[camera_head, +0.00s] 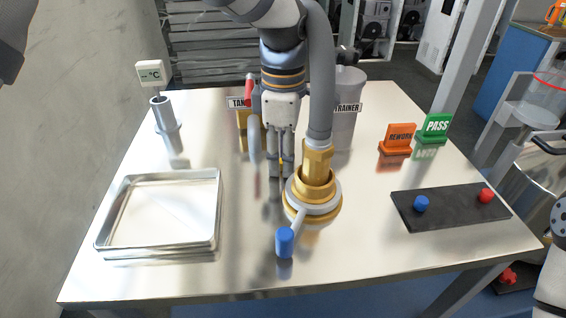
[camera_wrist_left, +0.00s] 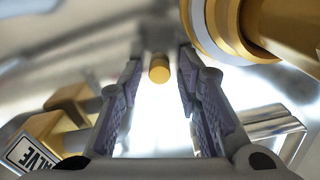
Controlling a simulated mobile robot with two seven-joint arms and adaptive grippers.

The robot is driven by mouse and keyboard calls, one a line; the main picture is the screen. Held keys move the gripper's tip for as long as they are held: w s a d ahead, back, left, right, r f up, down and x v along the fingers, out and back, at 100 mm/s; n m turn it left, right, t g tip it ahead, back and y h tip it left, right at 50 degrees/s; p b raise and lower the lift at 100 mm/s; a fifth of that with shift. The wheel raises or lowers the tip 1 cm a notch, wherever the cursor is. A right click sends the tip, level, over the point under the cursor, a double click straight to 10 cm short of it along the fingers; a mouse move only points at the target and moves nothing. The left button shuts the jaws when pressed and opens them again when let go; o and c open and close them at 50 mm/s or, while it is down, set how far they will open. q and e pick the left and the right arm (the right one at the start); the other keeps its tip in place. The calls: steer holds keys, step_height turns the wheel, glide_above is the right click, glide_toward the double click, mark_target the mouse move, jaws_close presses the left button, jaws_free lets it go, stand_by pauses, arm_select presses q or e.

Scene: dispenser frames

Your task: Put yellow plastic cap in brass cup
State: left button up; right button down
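My left gripper (camera_head: 281,172) reaches down over the table, just left of the brass fitting. In the left wrist view its two fingers (camera_wrist_left: 160,65) are apart. A small yellow cylinder (camera_wrist_left: 159,68), which looks like the yellow cap, shows between the fingertips with a gap on each side. In the head view the fingers mostly hide it. The stepped brass cup-like fitting (camera_head: 315,182) stands on a round base with a grey ring and a blue-ended handle (camera_head: 285,242). Its brass edge shows at the upper right of the wrist view (camera_wrist_left: 220,25). My right gripper is not in view.
An empty metal tray (camera_head: 213,240) lies at left, with a thermometer stand (camera_head: 165,115) behind it. A black board (camera_head: 450,208) with blue and red knobs lies at right, near REWORK (camera_head: 397,138) and PASS (camera_head: 436,126) signs. A grey canister (camera_head: 348,105) stands behind the fitting.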

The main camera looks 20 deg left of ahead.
arm_select(q)
jaws_close()
